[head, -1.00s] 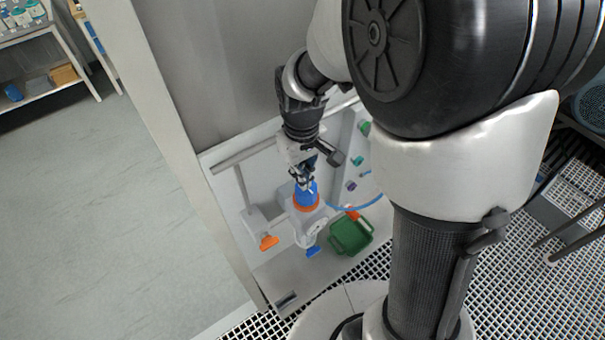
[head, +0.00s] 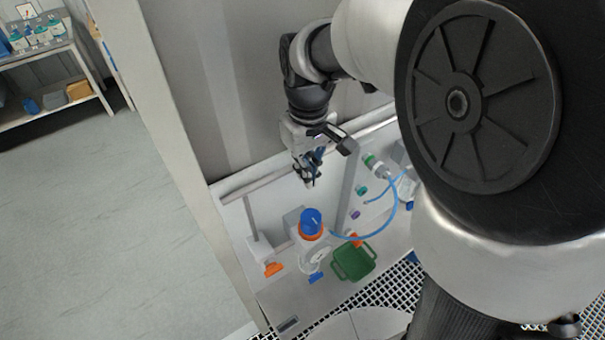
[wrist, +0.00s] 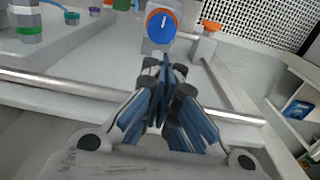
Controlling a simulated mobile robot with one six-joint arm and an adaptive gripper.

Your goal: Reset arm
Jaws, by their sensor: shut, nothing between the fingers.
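My gripper (head: 311,182) is shut and empty.
A metal rail (head: 258,180) runs along the bench's back edge. A green basket (head: 354,262), an orange handle (head: 273,269) and a blue handle (head: 316,278) are near the vessel. A blue hose (head: 385,225) curves to the right. Open floor (head: 110,220) lies left.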

